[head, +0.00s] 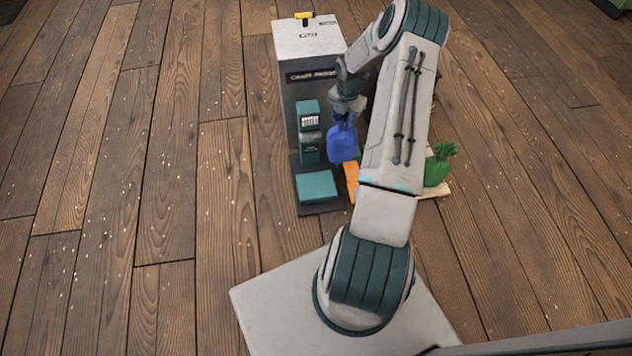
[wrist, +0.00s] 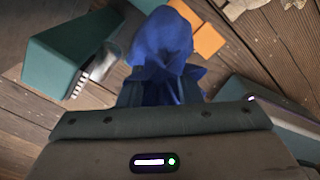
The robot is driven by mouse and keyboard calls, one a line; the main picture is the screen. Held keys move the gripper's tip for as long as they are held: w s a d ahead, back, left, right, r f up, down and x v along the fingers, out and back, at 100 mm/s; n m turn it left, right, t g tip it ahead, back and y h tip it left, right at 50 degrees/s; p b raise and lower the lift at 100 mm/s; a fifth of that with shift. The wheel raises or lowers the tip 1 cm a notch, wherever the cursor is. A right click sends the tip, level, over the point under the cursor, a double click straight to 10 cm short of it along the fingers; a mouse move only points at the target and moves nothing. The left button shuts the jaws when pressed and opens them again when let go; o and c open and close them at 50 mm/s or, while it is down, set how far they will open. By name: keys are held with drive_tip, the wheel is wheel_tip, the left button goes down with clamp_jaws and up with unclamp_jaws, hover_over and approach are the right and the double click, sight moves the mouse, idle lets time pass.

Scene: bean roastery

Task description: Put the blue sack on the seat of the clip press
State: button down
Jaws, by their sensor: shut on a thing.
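The blue sack (head: 342,142) hangs from my gripper (head: 345,113), which is shut on its gathered top. In the head view the sack is in the air, right of the clip press (head: 310,134). The press is a dark teal upright with a white-marked panel and a flat teal seat (head: 317,186) on a dark base. The seat looks bare. In the wrist view the blue sack (wrist: 162,52) fills the middle, and a teal part of the press (wrist: 70,55) lies to its left. My fingertips are mostly hidden behind the sack there.
A tall grey cabinet (head: 305,45) with a dark label stands behind the press. An orange thing (head: 351,178) lies below the sack. A green sack (head: 438,168) sits on a pale board (head: 432,190) to the right, partly behind my arm. The wooden floor at left is clear.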

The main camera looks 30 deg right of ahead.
drive_tip(key=s+a+f+b, duration=0.1)
drive_tip(key=a+f+b, duration=0.5)
drive_tip(key=a+f, duration=0.5)
drive_tip(key=shift+s+a, duration=0.2)
drive_tip(key=shift+s, duration=0.1)
drive_tip(key=shift+f+b, duration=0.15)
drive_tip(key=shift+b, duration=0.15)
drive_tip(key=c, duration=1)
unclamp_jaws()
drive_tip(key=shift+s, duration=0.1)
drive_tip(key=shift+c, duration=0.2)
